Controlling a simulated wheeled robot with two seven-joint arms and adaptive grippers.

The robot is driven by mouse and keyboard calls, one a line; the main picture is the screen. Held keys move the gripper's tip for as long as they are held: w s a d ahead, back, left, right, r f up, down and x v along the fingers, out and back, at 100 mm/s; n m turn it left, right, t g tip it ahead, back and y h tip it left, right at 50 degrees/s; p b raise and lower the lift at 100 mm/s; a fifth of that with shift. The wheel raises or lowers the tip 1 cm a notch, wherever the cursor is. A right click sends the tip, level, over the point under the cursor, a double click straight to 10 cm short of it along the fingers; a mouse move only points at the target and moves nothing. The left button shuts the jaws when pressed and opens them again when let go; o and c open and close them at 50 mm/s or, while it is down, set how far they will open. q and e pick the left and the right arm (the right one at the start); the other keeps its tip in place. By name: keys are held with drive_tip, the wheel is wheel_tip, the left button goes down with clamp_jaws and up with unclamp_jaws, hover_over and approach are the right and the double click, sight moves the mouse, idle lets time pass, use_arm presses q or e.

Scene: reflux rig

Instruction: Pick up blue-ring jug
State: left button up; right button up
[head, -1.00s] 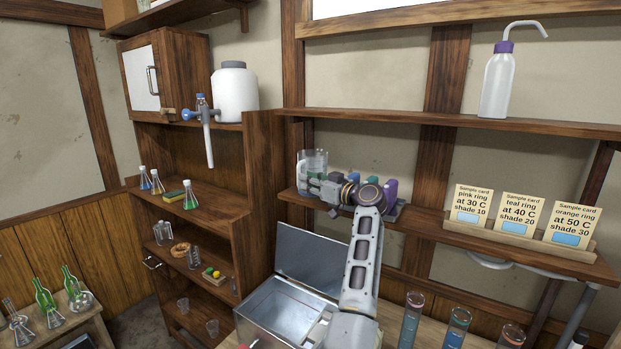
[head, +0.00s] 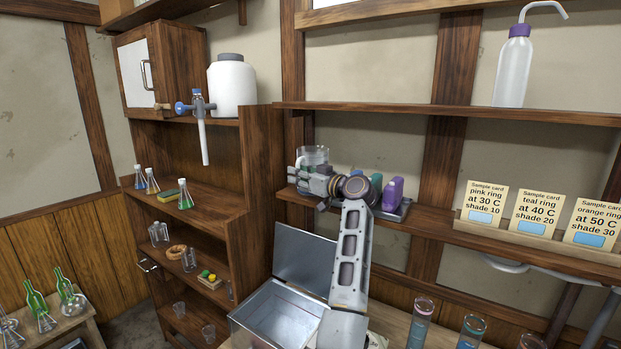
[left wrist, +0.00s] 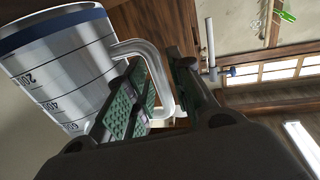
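The jug (head: 313,155) is a clear graduated vessel on the middle wall shelf, partly hidden behind my left gripper in the head view. In the left wrist view, the jug (left wrist: 62,70) shows large and tilted, with volume marks, a bluish band at its rim and a clear handle (left wrist: 153,72). My left gripper (head: 304,178) is at the jug's handle side. In the left wrist view, the fingers of my left gripper (left wrist: 163,78) stand apart with the handle between them. A gap shows, and firm contact cannot be seen. The jug's base is hidden. My right gripper is not in view.
Purple and teal bottles stand in a tray (head: 402,212) just right of my gripper on the shelf (head: 430,221). Sample cards (head: 535,213) stand further right. An open metal box (head: 285,318) lies below. A white tank with a tap (head: 232,90) stands upper left.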

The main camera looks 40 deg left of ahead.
use_arm(q)
drive_tip(key=shift+w+a, duration=0.1)
drive_tip(key=shift+a, duration=0.2)
drive_tip(key=shift+d+r, duration=0.15)
drive_tip(key=shift+d, duration=0.05)
drive_tip(key=shift+a, duration=0.1)
drive_tip(key=c, duration=0.4)
clamp_jaws()
